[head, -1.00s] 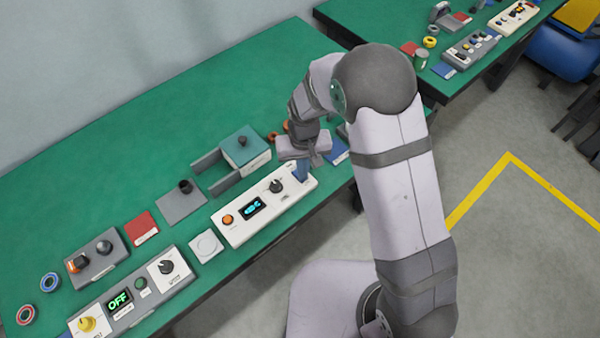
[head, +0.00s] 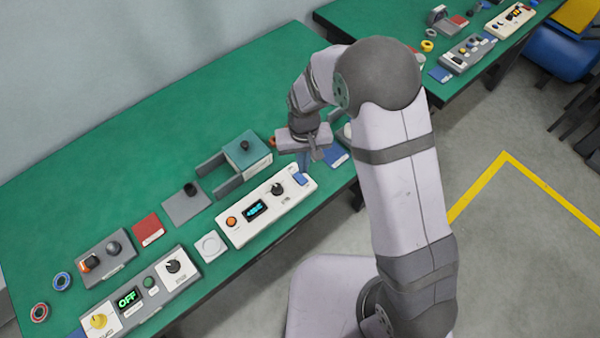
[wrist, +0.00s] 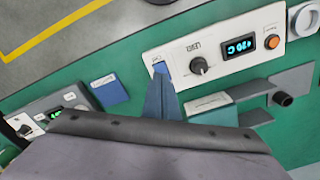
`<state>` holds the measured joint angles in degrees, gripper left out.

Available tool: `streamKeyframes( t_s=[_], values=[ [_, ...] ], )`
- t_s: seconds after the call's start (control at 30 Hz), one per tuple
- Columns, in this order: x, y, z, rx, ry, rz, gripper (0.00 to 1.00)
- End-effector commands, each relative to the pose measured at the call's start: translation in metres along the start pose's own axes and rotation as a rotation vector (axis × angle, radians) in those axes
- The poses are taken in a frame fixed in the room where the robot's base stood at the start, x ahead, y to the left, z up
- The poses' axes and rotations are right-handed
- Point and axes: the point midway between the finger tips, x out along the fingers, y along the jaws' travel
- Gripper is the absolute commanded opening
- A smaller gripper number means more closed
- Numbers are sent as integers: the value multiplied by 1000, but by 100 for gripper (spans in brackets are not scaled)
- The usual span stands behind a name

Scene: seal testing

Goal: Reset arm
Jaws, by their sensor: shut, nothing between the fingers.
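My gripper (head: 304,160) is over the right end of the white control box (head: 243,234) in the head view, its fingers pointing down. In the wrist view the fingers (wrist: 160,78) are together with nothing between them, next to the blue rocker switch on the white box (wrist: 225,48). The blue switch (head: 300,180) shows just below the fingertips in the head view. I cannot tell whether the fingertips touch it. The box has a lit display (wrist: 239,46), a black knob (wrist: 199,66) and an orange button (wrist: 271,41).
A grey fixture with a green-topped block (head: 246,150) stands behind the box. A blue pad (head: 336,156) lies right of it. To the left are a grey plate (head: 186,205), a red pad (head: 148,229) and a unit reading OFF (head: 127,299). The back of the green table (head: 130,150) is clear.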

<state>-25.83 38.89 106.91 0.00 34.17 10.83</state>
Motion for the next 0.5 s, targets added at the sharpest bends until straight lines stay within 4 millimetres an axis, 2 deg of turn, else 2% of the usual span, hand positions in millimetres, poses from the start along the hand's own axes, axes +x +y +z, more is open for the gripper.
streamKeyframes(
  t_s=[0.03, 0.17, 0.5],
  values=[
    [-7, 0, 0, 0, 0, 0, 0],
    [-13, 0, 0, 0, -1, 0, 0],
    [-13, 0, 0, 0, -1, 0, 0]
  ],
)
